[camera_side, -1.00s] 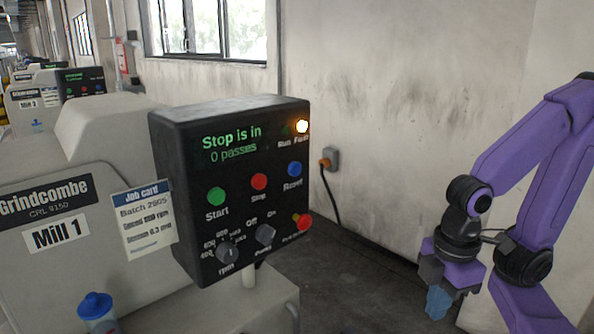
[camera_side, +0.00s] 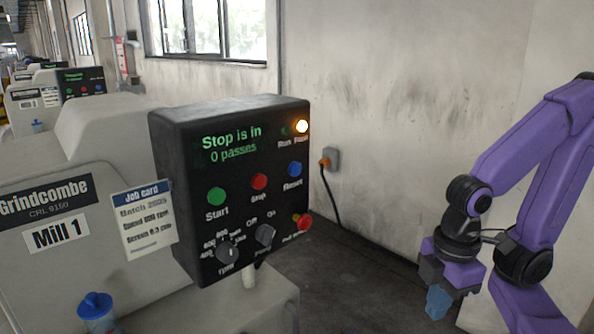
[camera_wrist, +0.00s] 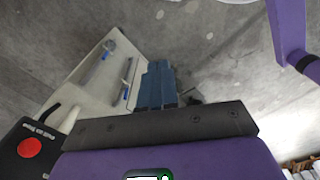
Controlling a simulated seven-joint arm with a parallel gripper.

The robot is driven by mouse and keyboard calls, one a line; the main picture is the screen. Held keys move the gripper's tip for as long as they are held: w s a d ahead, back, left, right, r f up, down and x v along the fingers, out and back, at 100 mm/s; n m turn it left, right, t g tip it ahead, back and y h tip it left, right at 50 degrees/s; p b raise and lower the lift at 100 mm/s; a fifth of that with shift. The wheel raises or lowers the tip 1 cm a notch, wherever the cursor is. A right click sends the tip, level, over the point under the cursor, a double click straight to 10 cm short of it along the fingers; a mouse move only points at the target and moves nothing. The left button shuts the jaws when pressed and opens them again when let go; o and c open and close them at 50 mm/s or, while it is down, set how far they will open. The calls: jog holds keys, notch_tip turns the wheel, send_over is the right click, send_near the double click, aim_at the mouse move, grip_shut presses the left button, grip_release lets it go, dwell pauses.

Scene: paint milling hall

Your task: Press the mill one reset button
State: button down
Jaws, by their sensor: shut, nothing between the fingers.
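The blue Reset button (camera_side: 294,169) is on the right of the black control panel (camera_side: 190,262) of the machine labelled Mill 1 (camera_side: 57,235). The display (camera_side: 232,147) reads "Stop is in" and "0 passes", and the Fault lamp (camera_side: 302,126) glows. Green Start (camera_side: 216,196) and red Stop (camera_side: 259,182) buttons sit left of Reset. A red button (camera_side: 303,221) projects at the panel's lower right. My gripper (camera_side: 438,302) is shut, empty, points down and is well to the right of the panel, touching nothing. In the wrist view its blue fingers (camera_wrist: 158,84) are together.
A job card (camera_side: 145,222) hangs left of the panel. An orange plug with a black cable is at the wall socket (camera_side: 332,159). In the wrist view, a pale tray (camera_wrist: 85,92) holds blue-marked tools. Open floor lies between panel and gripper.

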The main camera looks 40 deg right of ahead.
aim_at(295, 169)
jog(key=w+d+r+m+t+y, duration=0.1)
jog(key=w+r+t, duration=0.3)
jog(key=w, duration=0.7)
jog(key=w+d+r+m+t+y, duration=0.1)
jog(key=w+r+m+t, duration=0.3)
jog(key=w+r, duration=0.4)
jog(key=w, duration=0.4)
jog(key=shift+w+d+r+t+y, duration=0.3)
jog(key=shift+d+r+t, duration=0.1)
jog(key=w, duration=0.8)
jog(key=shift+w, duration=0.4)
jog(key=shift+w, duration=0.1)
dwell(0.6)
jog(key=shift+w, duration=0.3)
